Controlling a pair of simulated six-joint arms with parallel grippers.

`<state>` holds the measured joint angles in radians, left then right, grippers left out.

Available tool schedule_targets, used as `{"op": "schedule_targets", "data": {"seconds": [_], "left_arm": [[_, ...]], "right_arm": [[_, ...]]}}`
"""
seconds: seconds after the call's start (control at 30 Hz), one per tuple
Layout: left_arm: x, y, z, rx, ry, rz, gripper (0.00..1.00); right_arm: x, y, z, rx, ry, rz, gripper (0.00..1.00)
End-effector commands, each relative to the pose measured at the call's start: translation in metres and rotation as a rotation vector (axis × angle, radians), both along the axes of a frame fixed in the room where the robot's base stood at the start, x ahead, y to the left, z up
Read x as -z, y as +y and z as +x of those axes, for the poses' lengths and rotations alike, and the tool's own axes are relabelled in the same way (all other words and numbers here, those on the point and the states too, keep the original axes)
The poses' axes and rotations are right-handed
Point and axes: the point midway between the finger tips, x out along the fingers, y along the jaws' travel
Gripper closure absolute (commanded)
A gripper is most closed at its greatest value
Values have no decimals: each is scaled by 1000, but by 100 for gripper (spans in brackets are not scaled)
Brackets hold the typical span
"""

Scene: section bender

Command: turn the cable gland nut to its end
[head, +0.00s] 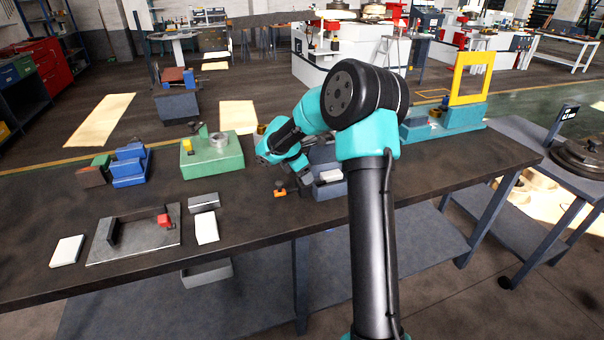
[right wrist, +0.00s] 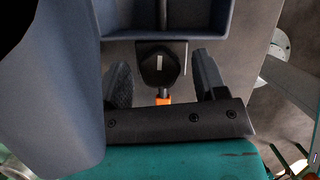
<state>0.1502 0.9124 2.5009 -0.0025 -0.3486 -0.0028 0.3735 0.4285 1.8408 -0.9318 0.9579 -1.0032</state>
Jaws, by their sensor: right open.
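A black rounded nut with a pale mark (right wrist: 158,67) sits on a dark bracket at the blue-grey box (right wrist: 212,22) in the right wrist view; I take it as the cable gland nut. An orange piece (right wrist: 163,97) shows just below it. In the head view a small orange part (head: 281,191) shows on the bench beside the box, left of it. My right gripper (right wrist: 163,82) is open, its two dark fingers on either side of the nut, with gaps visible; I cannot tell if they reach its depth. In the head view my right wrist hides part of the box. My left gripper is out of view.
A green fixture (head: 212,160) and blue blocks (head: 130,164) stand left on the dark bench (head: 260,235). A metal plate with a red clamp (head: 135,237) lies at front left. A teal device with a yellow frame (head: 470,85) stands to the right. The front middle is clear.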

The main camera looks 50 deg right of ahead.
Motion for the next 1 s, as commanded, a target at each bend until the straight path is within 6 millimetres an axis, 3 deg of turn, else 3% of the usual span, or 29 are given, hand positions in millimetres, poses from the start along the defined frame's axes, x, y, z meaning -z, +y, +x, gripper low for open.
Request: {"op": "schedule_targets", "data": {"seconds": [0.23,0.73,1.0], "left_arm": [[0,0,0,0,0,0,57],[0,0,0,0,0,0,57],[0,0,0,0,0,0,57]], "right_arm": [[0,0,0,0,0,0,37],[0,0,0,0,-1,0,84],[0,0,2,113,-2,0,84]]}}
